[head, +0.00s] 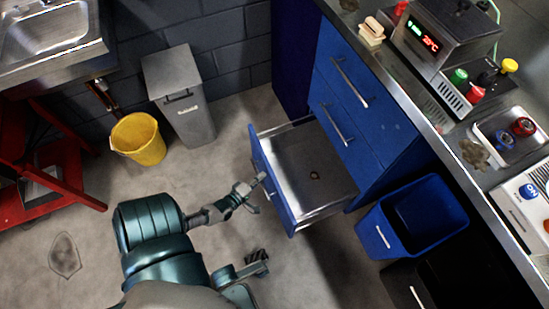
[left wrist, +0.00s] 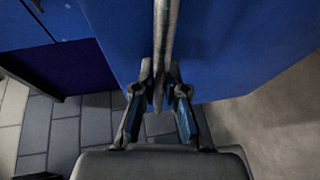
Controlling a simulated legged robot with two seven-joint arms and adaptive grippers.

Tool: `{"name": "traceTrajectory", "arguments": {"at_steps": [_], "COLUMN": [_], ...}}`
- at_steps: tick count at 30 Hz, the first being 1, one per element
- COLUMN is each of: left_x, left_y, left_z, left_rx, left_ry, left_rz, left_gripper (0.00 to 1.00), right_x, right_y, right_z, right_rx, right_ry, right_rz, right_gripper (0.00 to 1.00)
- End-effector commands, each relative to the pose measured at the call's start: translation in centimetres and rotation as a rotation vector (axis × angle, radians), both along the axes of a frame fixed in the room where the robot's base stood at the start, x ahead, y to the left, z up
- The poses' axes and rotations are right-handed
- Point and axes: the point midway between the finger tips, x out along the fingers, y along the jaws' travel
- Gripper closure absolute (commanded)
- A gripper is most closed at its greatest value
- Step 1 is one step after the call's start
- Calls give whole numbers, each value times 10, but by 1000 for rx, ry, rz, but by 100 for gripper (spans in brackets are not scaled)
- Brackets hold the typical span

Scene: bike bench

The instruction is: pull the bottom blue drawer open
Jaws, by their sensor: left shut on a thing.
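The bottom blue drawer (head: 272,190) stands well out from the blue cabinet (head: 372,125), its metal inside showing from above. My left gripper (head: 262,184) is at the front of this drawer, shut on its metal bar handle. In the left wrist view the handle (left wrist: 165,40) runs down between the two fingers (left wrist: 160,95), against the blue drawer front (left wrist: 220,50). A dark end piece of what looks like my right gripper (head: 257,263) shows low in the head view, apart from the drawer; its jaws are not clear.
The drawer holds one small dark thing (head: 314,175). A blue bin (head: 412,215) stands right of the drawer. A yellow bucket (head: 138,139) and a grey bin (head: 182,95) stand by the wall.

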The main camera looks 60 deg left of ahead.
Motion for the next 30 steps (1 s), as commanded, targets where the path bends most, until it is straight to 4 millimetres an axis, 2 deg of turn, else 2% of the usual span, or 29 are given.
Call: {"name": "traceTrajectory", "arguments": {"at_steps": [1, 6, 12, 18, 28, 30], "left_x": [-14, -44, -66, -74, -74, -74], "left_y": [-9, -7, -5, -4, -4, -4], "left_z": [-5, -6, -6, -6, -6, -6], "left_rx": [-9, -10, -11, -9, -8, -9], "left_ry": [15, 15, 14, 13, 13, 13], "left_rz": [-13, -13, -13, -14, -14, -13], "left_gripper": [100, 100, 100, 100, 100, 77], "right_x": [-1, -3, -3, -4, -4, -4], "right_y": [0, 0, -1, -1, 0, 0], "right_z": [1, 0, 0, 0, -1, -1], "right_rx": [1, 2, 3, 0, -5, -5], "right_ry": [-2, 4, 8, 7, 8, 7], "right_rz": [0, 0, 0, 1, 2, 2], "right_gripper": [60, 60, 60, 60, 60, 60]}}
